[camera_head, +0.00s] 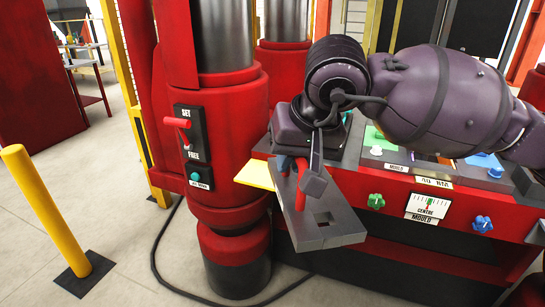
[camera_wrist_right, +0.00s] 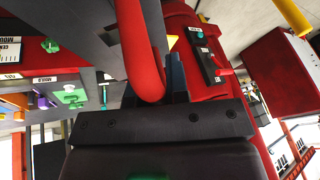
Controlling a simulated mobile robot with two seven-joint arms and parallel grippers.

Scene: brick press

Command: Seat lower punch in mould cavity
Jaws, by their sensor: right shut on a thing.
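My right gripper (camera_head: 300,178) reaches down from the upper right in the head view. It is shut on a red handle-like bar (camera_head: 302,188), which also shows as a thick red curved bar in the wrist view (camera_wrist_right: 142,50). Beneath it is a grey plate (camera_head: 340,237) with a small rectangular opening, in front of the red press table. I cannot tell whether the bar is fixed to this plate. I cannot make out a lower punch or the mould cavity for certain; the arm covers part of the table. My left gripper is not in view.
A red column (camera_head: 228,110) with a SET/FREE lever (camera_head: 178,123) stands close left of the gripper. The red table front (camera_head: 400,225) carries a MOULD gauge, a green knob (camera_head: 376,201) and a blue knob (camera_head: 482,223). A yellow post (camera_head: 45,210) stands at left on open floor.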

